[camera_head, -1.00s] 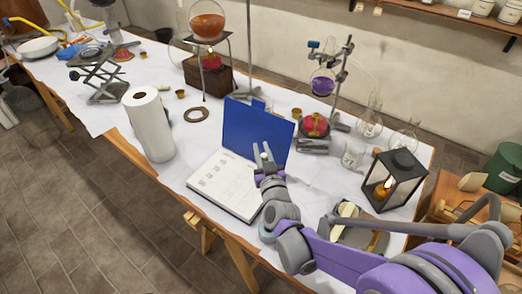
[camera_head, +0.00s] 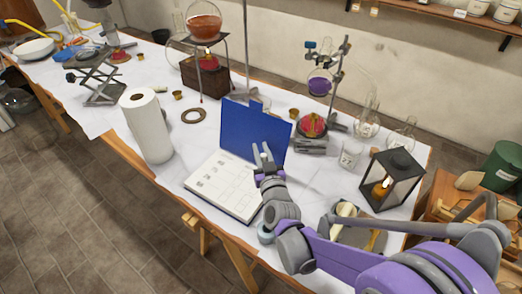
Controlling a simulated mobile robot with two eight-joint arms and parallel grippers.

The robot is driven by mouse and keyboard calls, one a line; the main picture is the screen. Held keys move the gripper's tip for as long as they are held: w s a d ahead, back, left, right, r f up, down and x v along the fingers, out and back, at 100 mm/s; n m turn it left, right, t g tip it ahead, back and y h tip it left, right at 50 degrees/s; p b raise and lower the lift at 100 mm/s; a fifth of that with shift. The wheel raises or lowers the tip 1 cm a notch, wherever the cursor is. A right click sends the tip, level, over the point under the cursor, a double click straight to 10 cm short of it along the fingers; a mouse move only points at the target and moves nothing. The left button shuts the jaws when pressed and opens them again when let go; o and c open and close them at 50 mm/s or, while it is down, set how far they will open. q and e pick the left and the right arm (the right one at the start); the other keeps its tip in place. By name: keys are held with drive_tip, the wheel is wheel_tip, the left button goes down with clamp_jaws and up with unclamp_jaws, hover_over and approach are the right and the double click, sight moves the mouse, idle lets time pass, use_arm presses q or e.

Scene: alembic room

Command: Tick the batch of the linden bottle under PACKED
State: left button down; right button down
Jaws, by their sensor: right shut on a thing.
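An open book with a blue cover (camera_head: 240,127) lies on the white-clothed table, its cover standing up behind a white page (camera_head: 222,184). The page carries a printed grid with small dark marks in its left part; the writing is too small to read. My right gripper (camera_head: 264,156) is over the right side of the book, in front of the blue cover. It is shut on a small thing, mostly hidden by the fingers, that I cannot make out. I cannot pick out the linden bottle. My left gripper does not show.
A paper roll (camera_head: 148,128) stands left of the book. A black lantern (camera_head: 390,180) stands to the right, near my arm. A stand with a purple flask (camera_head: 319,84) and a tripod with an orange flask (camera_head: 204,24) are behind.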

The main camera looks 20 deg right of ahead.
wheel_tip(320, 180, up, 6)
drive_tip(key=p, duration=0.4)
idle(0.4)
drive_tip(key=m+h+p, duration=0.1)
drive_tip(key=h+p, duration=0.1)
drive_tip(key=p, duration=0.2)
drive_tip(key=s+d+m+h+p, duration=0.1)
drive_tip(key=h+p, duration=0.1)
drive_tip(key=p, duration=0.2)
drive_tip(key=shift+s+r+m+g, duration=0.2)
drive_tip(key=shift+m+g, duration=0.2)
idle(0.5)
